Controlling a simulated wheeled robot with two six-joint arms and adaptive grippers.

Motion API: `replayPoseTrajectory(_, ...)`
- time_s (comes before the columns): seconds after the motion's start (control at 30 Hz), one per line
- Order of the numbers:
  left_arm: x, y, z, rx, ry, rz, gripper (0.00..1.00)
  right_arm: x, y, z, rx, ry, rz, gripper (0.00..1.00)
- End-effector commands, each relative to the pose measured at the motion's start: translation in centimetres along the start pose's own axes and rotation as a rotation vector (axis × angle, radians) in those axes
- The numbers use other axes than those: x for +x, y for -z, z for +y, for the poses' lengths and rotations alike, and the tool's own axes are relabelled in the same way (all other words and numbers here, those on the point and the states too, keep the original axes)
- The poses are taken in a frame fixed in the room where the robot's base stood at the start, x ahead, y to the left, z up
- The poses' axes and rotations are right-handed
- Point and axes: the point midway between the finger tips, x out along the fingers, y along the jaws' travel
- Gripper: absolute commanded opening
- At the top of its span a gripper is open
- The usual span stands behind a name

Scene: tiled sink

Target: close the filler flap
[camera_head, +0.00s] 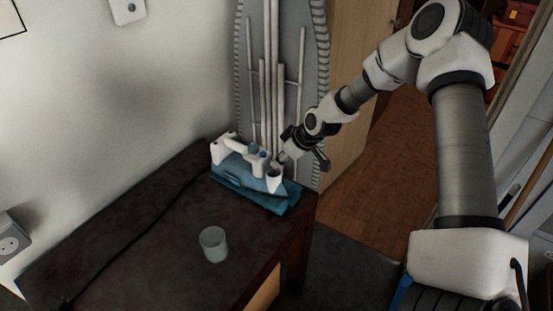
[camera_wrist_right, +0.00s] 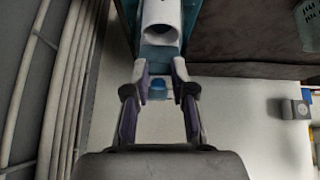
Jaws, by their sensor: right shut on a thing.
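A white and blue steam iron (camera_head: 245,166) stands on a teal rest (camera_head: 272,203) at the far end of the dark table. In the right wrist view its white spout-like part (camera_wrist_right: 161,22) with a dark round opening shows at the top. My right gripper (camera_head: 281,159) is at the iron's right end, coming from the upper right. In the right wrist view my right gripper (camera_wrist_right: 158,72) has its fingertips on either side of a small pale piece just below that opening, which looks like the filler flap; its outline is hard to make out. My left gripper is not in view.
A clear glass (camera_head: 213,245) stands on the dark table (camera_head: 150,250), left of its right edge. A dark cord runs along the table. An ironing board (camera_head: 308,75) leans upright behind the iron.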

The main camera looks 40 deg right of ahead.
Motion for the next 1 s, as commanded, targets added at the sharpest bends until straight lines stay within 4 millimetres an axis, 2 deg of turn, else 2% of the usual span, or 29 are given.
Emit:
replayPoseTrajectory(0.37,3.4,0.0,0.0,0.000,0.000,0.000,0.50,0.8,-2.3,-0.2,0.006,-0.018,0.221,0.00)
replayPoseTrajectory(0.7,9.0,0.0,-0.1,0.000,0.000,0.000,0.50,2.1,-4.8,-0.5,0.007,-0.050,0.540,0.00)
replayPoseTrajectory(1.0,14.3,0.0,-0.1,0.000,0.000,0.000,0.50,3.3,-6.2,-0.6,0.003,-0.075,0.785,0.00)
